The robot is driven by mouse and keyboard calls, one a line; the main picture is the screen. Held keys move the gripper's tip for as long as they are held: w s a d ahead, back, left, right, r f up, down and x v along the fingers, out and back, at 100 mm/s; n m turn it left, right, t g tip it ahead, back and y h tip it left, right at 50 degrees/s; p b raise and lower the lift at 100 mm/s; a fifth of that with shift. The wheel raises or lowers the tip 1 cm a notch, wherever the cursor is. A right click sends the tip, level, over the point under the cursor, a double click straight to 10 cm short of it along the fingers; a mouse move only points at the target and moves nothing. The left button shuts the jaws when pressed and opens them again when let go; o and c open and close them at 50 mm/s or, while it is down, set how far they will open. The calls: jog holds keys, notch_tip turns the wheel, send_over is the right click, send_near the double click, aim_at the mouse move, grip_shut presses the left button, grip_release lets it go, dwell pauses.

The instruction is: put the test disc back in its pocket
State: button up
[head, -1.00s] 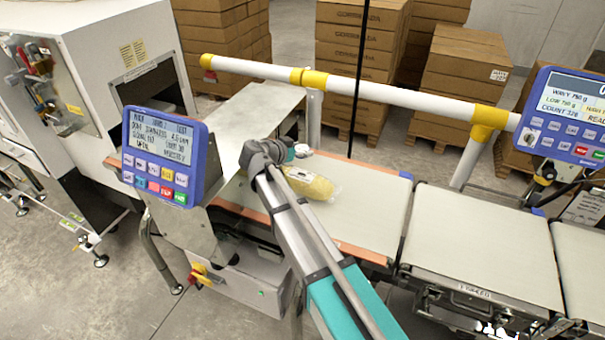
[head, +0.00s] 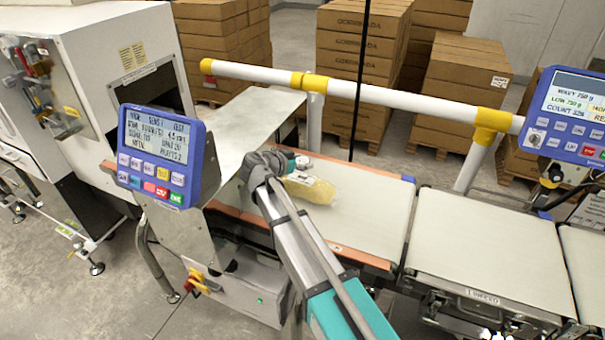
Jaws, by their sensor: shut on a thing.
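My gripper (head: 292,162) is at the far end of my arm, over the belt on the left conveyor. It is small here and mostly hidden by my wrist. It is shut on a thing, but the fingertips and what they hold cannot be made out. I cannot pick out the test disc or its pocket anywhere in the head view. A clear bag with yellow contents (head: 318,191) lies on the belt just right of my wrist. I cannot tell whether the gripper touches it.
A blue-framed control panel (head: 155,155) stands left of my arm, beside a metal hood (head: 245,125). A white and yellow rail (head: 390,97) runs behind the belts. The weigh belt (head: 480,235) on the right is clear. A second blue display (head: 570,115) stands at right.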

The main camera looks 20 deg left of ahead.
aim_at(302, 178)
jog(key=shift+f+b, duration=2.1)
jog(key=shift+f, duration=0.15)
jog(key=shift+f, duration=0.15)
jog(key=o, duration=1.2)
jog(key=s+a+r+p, duration=0.3)
jog(key=s+r+p, duration=0.3)
jog(key=r+p, duration=0.4)
jog(key=shift+r+p, duration=0.3)
jog(key=shift+r, duration=0.15)
jog(key=shift+a, duration=0.1)
